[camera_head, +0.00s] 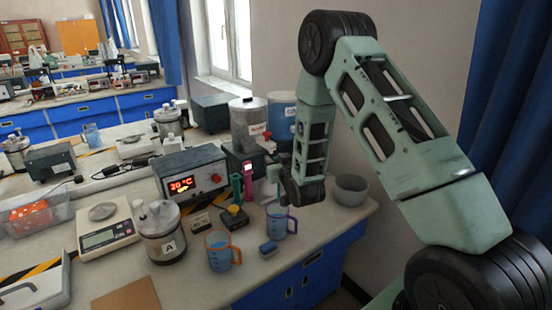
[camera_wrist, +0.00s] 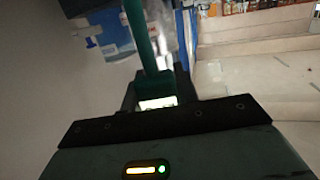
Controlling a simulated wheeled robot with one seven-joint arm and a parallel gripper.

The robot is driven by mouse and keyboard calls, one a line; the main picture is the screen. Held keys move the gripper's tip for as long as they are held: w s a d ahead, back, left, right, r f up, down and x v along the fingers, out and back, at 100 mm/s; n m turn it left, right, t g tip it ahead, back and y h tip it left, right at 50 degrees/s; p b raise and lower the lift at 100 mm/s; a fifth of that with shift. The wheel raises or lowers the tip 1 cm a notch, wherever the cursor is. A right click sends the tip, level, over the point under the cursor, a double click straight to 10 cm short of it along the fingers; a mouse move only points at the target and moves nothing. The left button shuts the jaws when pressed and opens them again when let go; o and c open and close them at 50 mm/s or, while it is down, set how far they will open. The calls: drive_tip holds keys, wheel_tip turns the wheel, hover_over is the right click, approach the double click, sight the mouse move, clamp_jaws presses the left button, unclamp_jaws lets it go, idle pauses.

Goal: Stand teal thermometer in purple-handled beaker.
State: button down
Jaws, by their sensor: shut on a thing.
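My gripper (camera_head: 273,174) is above the bench in the head view, over the back side of the purple-handled beaker (camera_head: 277,224). The wrist view shows my gripper (camera_wrist: 157,88) shut on the teal thermometer (camera_wrist: 139,32), a teal rod with a pale lit patch near the fingers. Its far end runs out of the top of the wrist view.
An orange-handled beaker (camera_head: 219,252) stands front left of the purple-handled one, with a small blue block (camera_head: 268,248) between them. A green upright item (camera_head: 237,187) and a pink one (camera_head: 248,182) stand behind. A grey bowl (camera_head: 350,190) is at the right, near the bench edge.

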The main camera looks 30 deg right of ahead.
sight(278, 189)
drive_tip(key=shift+f+b, duration=4.25)
drive_tip(key=shift+f, duration=0.6)
drive_tip(key=c, duration=1)
unclamp_jaws()
